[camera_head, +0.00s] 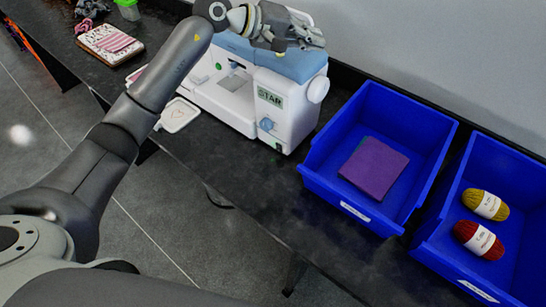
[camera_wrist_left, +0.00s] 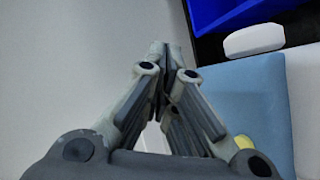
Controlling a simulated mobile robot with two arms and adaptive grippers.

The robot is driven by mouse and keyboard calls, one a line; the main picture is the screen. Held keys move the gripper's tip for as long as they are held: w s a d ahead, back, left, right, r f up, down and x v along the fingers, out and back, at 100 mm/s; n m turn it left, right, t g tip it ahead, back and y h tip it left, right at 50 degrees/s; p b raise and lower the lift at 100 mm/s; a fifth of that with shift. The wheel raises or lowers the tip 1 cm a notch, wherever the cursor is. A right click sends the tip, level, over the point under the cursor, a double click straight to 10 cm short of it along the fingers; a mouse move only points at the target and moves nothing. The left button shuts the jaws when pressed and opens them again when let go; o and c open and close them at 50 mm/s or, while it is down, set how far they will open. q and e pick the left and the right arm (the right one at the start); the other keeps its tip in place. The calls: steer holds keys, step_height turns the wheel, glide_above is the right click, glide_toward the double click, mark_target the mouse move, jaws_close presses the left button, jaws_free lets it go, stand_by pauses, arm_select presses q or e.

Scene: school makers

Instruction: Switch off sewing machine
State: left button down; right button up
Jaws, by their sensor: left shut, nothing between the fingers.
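The sewing machine (camera_head: 235,98) is white with a blue top and stands on the dark counter in the head view. A "STAR" label, a blue dial (camera_head: 266,124) and a small dark switch with green (camera_head: 278,147) show on its right front. A white handwheel (camera_head: 318,89) is on its right side. My left gripper (camera_head: 312,40) is above the blue top, near its back right, shut and empty. In the left wrist view its fingertips (camera_wrist_left: 165,52) meet beside the blue top (camera_wrist_left: 245,95). The handwheel also shows there (camera_wrist_left: 254,40). My right gripper is not in view.
A blue bin (camera_head: 325,185) with purple folded cloth (camera_head: 373,168) stands right of the machine. Another blue bin (camera_head: 440,247) holds yellow and red yarn. A grey wall (camera_head: 440,50) rises behind. Small craft items lie at the left.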

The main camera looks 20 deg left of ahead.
arm_select(q)
steer(key=s+d+f+n+t+h+b, duration=0.1)
steer(key=s+d+f+n+t+h, duration=0.1)
steer(key=s+d+n+h, duration=0.3)
steer(key=s+a+f+n+t+y+b, duration=0.1)
steer(key=s+a+f+n+t+y, duration=0.25)
steer(key=n, duration=0.85)
steer(key=s+a+f+n+t+y+b, duration=0.15)
steer(key=a+f+n+t+y, duration=0.35)
steer(key=n, duration=0.7)
steer(key=s+a+f+g+b, duration=0.1)
steer(key=s+a+f+b, duration=0.1)
steer(key=f, duration=0.5)
steer(key=s+a+f+m+g+y+b, duration=0.1)
steer(key=s+a+f+b, duration=0.1)
steer(key=s+f+b, duration=0.2)
steer(key=s+a+f+g+y+b, duration=0.1)
steer(key=s+a+f+b, duration=0.2)
steer(key=s+f, duration=0.3)
step_height(320, 180, down, 5)
steer(key=shift+r+m+b, duration=0.1)
steer(key=shift+m+b, duration=0.2)
steer(key=shift+b, duration=0.1)
steer(key=shift+s+f+g, duration=0.25)
steer(key=shift+s, duration=0.05)
steer(key=shift+w, duration=0.15)
